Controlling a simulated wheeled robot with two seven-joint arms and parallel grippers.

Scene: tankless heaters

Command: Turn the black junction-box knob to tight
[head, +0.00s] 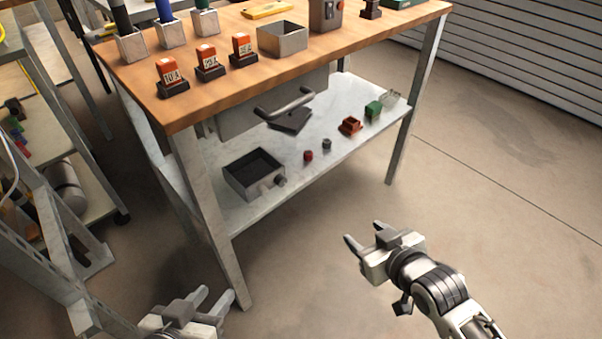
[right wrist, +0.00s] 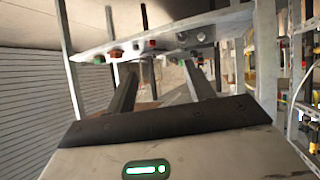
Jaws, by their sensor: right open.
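A grey open-topped junction box (head: 228,182) sits at the left of the workbench's lower shelf. A small dark knob (head: 280,181) shows at its right front corner; which way it is turned is too small to tell. My right gripper (head: 364,234) is open and empty above the floor, to the right of the box and apart from the shelf. Its two fingers also show apart in the right wrist view (right wrist: 159,70), with nothing between them. My left gripper (head: 209,296) is open and empty at the bottom, below the shelf's front left leg.
The lower shelf (head: 310,180) also holds a red piece (head: 308,156), a grey piece (head: 326,144), an orange-brown part (head: 350,125) and a green block (head: 373,109). Bench legs (head: 213,210) flank the shelf. Floor to the right is clear.

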